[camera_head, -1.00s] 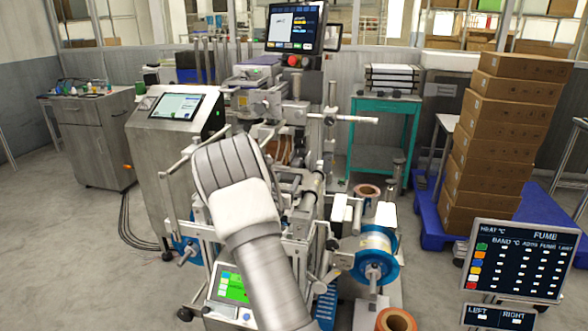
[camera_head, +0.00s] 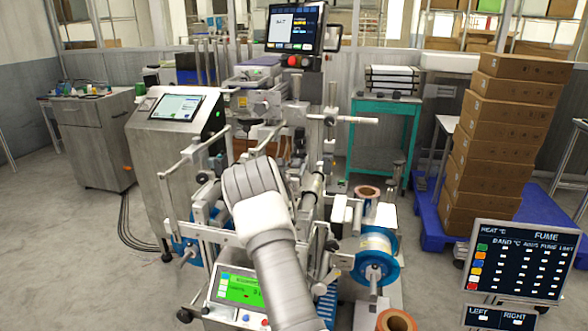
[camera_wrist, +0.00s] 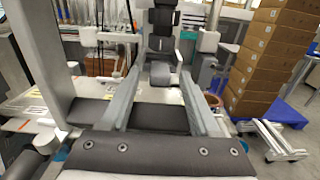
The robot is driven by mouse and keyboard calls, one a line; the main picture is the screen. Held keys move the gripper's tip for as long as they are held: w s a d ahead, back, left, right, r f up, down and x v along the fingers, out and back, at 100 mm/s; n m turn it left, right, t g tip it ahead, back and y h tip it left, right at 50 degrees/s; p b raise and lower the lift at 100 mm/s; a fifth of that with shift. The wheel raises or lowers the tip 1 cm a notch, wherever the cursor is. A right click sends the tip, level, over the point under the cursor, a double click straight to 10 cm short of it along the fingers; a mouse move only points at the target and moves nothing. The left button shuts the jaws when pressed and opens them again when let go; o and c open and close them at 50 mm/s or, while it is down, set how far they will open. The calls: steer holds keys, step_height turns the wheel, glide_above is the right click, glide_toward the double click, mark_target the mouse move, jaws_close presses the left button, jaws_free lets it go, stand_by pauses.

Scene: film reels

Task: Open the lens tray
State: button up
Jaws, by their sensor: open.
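I cannot tell for sure which part is the lens tray. A grey boxy unit with a yellow label (camera_head: 262,101) sits on the machine's upper part in the head view, behind my arm. In the head view my gripper (camera_head: 254,182) shows only from behind, in front of the machine, and its fingertips are hidden. In the wrist view my gripper (camera_wrist: 160,78) is open, with two long grey fingers spread apart and nothing held between them. A dark block with a rounded grey part (camera_wrist: 164,73) shows beyond the fingertips, apart from them.
A steel console with a screen (camera_head: 172,107) stands left of the machine. A blue-flanged reel (camera_head: 376,262) is at the lower right. A teal cart (camera_head: 384,107) and stacked cartons (camera_head: 495,150) stand further right. Metal bars and rollers surround my arm closely.

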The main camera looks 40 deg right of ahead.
jaws_close()
stand_by(1.4)
